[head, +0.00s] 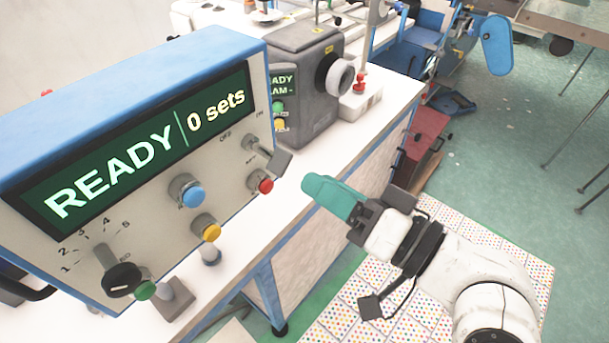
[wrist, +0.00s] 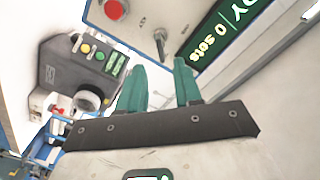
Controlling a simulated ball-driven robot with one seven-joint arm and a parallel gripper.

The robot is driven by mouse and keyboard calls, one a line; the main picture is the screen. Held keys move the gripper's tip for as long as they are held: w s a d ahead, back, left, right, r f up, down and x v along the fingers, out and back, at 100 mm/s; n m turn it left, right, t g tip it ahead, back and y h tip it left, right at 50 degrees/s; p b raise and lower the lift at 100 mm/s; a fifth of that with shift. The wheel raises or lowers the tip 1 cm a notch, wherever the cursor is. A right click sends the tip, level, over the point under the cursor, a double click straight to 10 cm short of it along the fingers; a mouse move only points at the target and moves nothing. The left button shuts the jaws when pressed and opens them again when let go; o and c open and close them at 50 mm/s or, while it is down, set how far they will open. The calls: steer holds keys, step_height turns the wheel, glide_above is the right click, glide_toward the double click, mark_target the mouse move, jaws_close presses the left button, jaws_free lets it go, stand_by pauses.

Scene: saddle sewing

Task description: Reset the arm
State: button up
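My gripper (head: 318,184) has teal fingers and is held in the air at the front edge of the white workbench, to the right of the control box. In the wrist view my gripper (wrist: 159,66) shows its two teal fingers apart, with nothing between them, so it is open and empty. In the head view the fingers overlap. My white arm reaches in from the lower right. The blue and white control box (head: 225,75) reads "READY" and "0 sets" on its green display (head: 130,150).
The control box carries a red button (head: 265,186), blue button (head: 190,195), yellow button (head: 211,232), a dial (head: 122,279) and a toggle switch (head: 275,158). A grey machine (head: 300,90) stands behind it on the workbench (head: 330,145). A dotted mat (head: 510,265) covers the floor below.

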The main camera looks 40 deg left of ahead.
steer(key=shift+d, duration=0.4)
steer(key=d+f+m+t+h, duration=0.3)
steer(key=d+f+m+h, duration=0.55)
steer(key=d+f, duration=1.45)
steer(key=s+d+f+g+h, duration=0.1)
steer(key=s+d+f+h, duration=0.4)
steer(key=s+d, duration=0.3)
steer(key=s+d+f+g+h, duration=0.2)
steer(key=s+d+f+h, duration=0.2)
steer(key=s+d, duration=0.5)
steer(key=shift+d+f+g+h, duration=0.3)
steer(key=shift+d+f+h, duration=0.05)
steer(key=shift+d+f, duration=0.15)
